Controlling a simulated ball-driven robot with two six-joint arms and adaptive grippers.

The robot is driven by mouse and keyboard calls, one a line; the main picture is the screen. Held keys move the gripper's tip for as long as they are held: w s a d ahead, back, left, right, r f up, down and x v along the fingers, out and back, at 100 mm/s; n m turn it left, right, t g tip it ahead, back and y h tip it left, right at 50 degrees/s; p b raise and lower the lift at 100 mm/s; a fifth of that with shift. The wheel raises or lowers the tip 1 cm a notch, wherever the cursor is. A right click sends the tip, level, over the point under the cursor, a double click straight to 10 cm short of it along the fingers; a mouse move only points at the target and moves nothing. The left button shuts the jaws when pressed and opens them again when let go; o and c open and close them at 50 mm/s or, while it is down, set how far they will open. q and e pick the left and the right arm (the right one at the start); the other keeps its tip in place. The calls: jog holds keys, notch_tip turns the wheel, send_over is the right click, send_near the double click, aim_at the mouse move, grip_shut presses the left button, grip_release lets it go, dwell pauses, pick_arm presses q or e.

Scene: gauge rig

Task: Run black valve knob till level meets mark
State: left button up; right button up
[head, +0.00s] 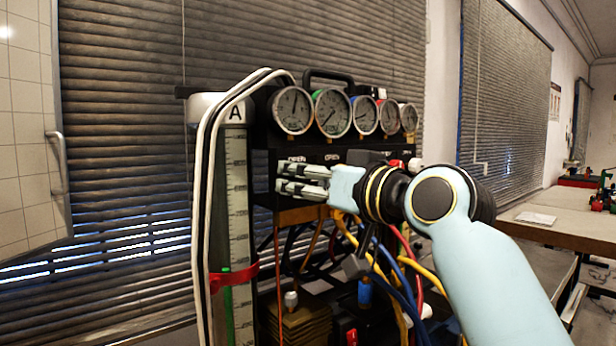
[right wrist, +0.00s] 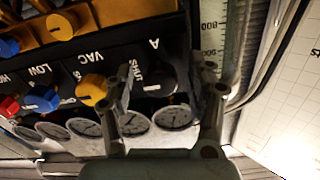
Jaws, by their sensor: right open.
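The black valve knob (right wrist: 166,76) shows dimly on the black panel in the right wrist view, by the letter A and the word SHUT. My right gripper (right wrist: 165,84) is open, with one finger on each side of the knob; I cannot tell whether they touch it. In the head view the right gripper (head: 280,179) is in front of the panel and hides the knob. The scaled column (head: 237,190) labelled A stands left of it. A red band (head: 248,275) wraps its lower part, near a green strip (head: 227,300). I cannot make out the liquid level clearly. My left gripper is out of view.
Several round gauges (head: 333,112) line the rig's top. A yellow knob (right wrist: 92,89) sits beside the black one, close to a finger. White hoses (head: 200,200) run along the column. Coloured cables (head: 390,270) hang below the panel. A bench (head: 550,222) stands at right.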

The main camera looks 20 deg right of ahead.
jog(key=shift+w, duration=0.1)
grip_shut()
jog(key=n, duration=0.5)
jog(key=shift+b, duration=0.4)
grip_release()
